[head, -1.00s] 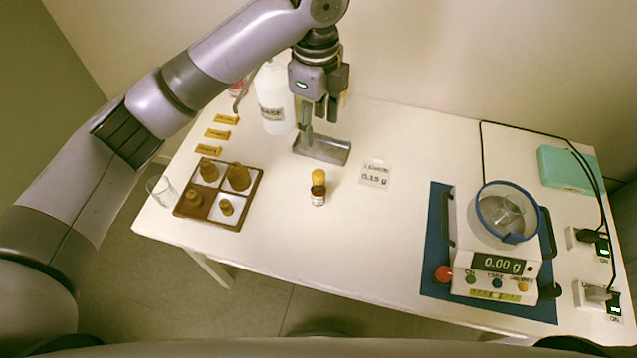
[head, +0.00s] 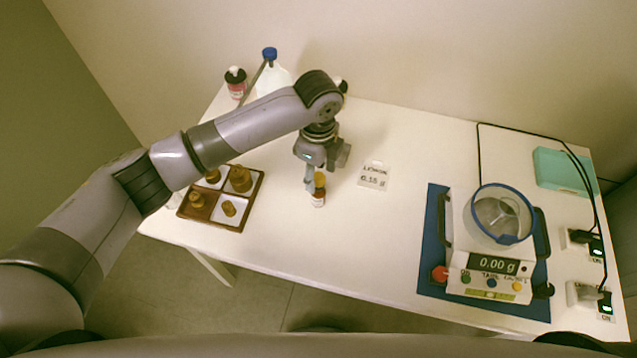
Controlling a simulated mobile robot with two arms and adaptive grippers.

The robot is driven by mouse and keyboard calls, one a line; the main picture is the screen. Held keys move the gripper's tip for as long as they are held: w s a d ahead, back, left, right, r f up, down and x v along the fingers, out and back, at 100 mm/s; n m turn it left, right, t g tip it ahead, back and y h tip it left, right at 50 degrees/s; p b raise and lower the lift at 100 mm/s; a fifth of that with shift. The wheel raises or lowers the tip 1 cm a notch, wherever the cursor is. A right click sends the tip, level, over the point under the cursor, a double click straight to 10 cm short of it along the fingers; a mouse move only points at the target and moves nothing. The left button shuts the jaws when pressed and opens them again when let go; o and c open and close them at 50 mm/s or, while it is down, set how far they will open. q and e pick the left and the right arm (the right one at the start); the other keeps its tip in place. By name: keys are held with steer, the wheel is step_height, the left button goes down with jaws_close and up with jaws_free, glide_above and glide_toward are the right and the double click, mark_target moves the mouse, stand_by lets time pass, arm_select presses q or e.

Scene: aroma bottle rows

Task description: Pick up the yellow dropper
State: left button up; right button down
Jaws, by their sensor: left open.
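The yellow dropper (head: 320,180) is the cap-like top of a small amber bottle with a pale label (head: 318,200). The bottle stands upright on the white table, left of the middle. My left gripper (head: 311,184) is open, pointing down right at the dropper. Its fingers partly cover the dropper's left side, and I cannot tell whether they touch it. My right gripper is not in view.
A lemon 0.15 g card (head: 373,176) stands right of the bottle. A scale (head: 492,264) with a clear ring shield is farther right. A blue-capped bottle (head: 270,56) stands behind my arm.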

mark_target(319, 189)
arm_select(q)
steer(key=shift+f, duration=1.15)
steer(key=c, duration=0.8)
